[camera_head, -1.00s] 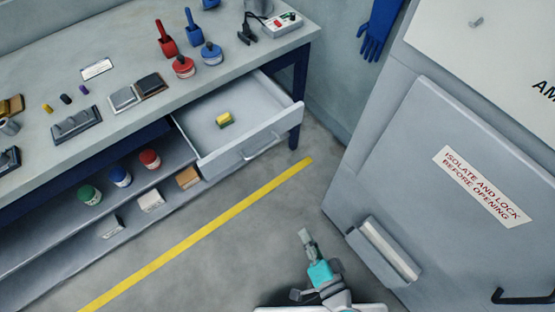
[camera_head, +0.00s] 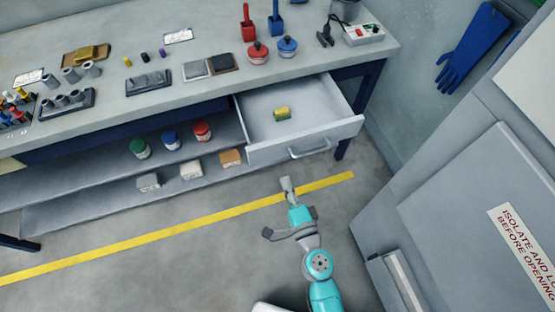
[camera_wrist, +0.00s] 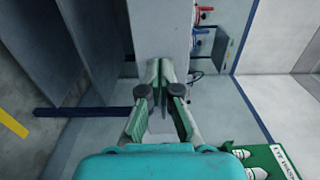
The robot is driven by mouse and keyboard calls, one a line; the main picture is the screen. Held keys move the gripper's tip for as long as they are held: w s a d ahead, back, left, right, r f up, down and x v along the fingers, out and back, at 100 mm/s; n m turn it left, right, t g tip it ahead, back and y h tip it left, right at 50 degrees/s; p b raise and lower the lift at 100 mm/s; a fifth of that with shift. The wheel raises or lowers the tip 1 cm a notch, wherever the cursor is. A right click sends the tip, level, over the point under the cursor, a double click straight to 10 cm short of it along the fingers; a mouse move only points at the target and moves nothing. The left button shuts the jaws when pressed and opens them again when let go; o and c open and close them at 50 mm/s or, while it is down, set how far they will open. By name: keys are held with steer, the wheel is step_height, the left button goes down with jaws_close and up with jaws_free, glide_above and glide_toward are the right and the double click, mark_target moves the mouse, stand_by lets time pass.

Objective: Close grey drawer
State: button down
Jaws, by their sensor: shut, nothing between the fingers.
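The grey drawer (camera_head: 262,153) stands pulled out under the right end of the workbench in the head view. Its front has a bar handle (camera_head: 310,150), and a yellow and green sponge (camera_head: 282,113) lies inside. My gripper (camera_head: 286,180) is shut and empty, in front of and below the drawer front, apparently apart from it. In the wrist view my gripper (camera_wrist: 159,66) points towards a pale grey surface that looks like the drawer, partly hidden behind the fingers. I cannot tell the exact gap there.
The workbench (camera_head: 130,42) carries tools, red and blue containers and a control box (camera_head: 362,34). Jars and small boxes sit on the lower shelf (camera_head: 100,185). A grey cabinet (camera_head: 470,210) stands at the right. The floor with a yellow line (camera_head: 150,240) is clear in front.

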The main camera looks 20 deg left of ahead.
mark_target(275, 153)
steer(key=x, duration=0.8)
steer(key=shift+w, duration=0.1)
